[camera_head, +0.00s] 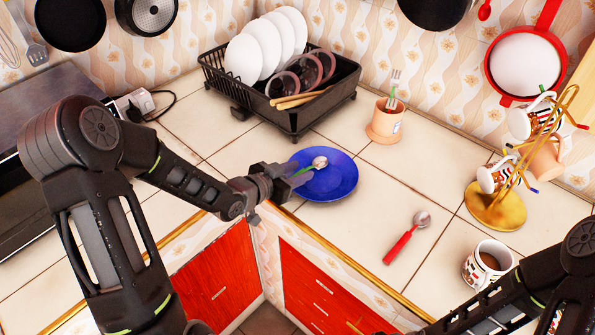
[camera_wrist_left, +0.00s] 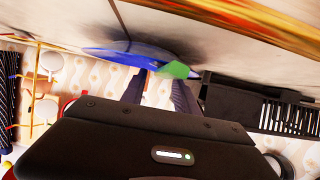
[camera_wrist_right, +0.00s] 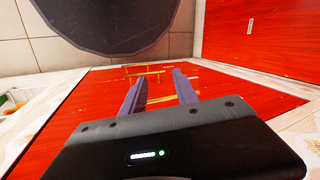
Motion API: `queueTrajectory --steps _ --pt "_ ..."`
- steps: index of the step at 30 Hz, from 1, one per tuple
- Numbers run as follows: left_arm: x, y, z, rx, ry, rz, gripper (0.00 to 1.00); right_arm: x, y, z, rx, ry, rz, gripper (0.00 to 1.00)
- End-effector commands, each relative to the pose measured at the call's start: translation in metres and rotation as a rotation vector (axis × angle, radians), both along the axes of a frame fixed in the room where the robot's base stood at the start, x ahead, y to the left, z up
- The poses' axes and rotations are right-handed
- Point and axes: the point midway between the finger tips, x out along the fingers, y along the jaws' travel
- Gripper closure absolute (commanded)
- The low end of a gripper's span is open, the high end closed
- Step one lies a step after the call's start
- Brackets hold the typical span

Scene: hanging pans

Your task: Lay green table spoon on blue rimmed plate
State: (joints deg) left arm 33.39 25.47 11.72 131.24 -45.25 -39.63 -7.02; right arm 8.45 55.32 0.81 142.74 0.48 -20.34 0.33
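The green table spoon (camera_head: 303,171) lies with its metal bowl over the blue rimmed plate (camera_head: 335,185) in the head view. Its green handle points left, to my left gripper (camera_head: 287,177). In the left wrist view the green handle (camera_wrist_left: 177,70) shows at the tips of my left gripper (camera_wrist_left: 158,82), overlapping one fingertip, with the plate (camera_wrist_left: 125,57) seen nearly edge-on. A gap shows between those fingers, so they look open around or beside the handle; contact is unclear. My right gripper (camera_wrist_right: 160,85) is open and empty, facing red cabinet fronts.
A black dish rack (camera_head: 300,120) stands behind the plate. A clay pot with a fork (camera_head: 384,122) is behind right. A red-handled spoon (camera_head: 405,240), a mug of dark drink (camera_head: 487,262) and a gold cup stand (camera_head: 495,205) are to the right.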

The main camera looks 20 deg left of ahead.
Motion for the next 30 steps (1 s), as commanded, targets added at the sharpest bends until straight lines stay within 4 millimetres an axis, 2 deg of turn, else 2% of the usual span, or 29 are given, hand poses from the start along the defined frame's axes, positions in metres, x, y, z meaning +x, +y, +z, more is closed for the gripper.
queueTrajectory --steps 7,11,14,25,27,30 --pt "0.000 0.000 0.002 0.000 0.000 0.000 0.64 0.000 0.000 0.002 0.000 0.000 0.000 0.64" --pt "0.000 0.000 0.010 0.000 0.000 0.000 0.64 -0.001 0.000 0.010 -0.002 0.003 -0.001 0.64" --pt "-0.012 0.006 0.011 0.003 -0.001 0.002 0.64 -0.001 0.000 0.004 -0.002 0.003 0.000 0.64" --pt "-0.077 0.031 0.042 0.004 -0.002 0.003 0.64 0.000 0.000 0.004 -0.001 0.001 -0.001 0.64" --pt "-0.088 0.035 0.052 0.001 0.002 0.003 0.64 -0.001 -0.001 0.017 -0.003 0.004 -0.002 0.64" --pt "-0.097 0.039 0.054 0.000 0.001 0.002 0.64 -0.002 -0.001 0.022 -0.005 0.007 -0.002 0.64"
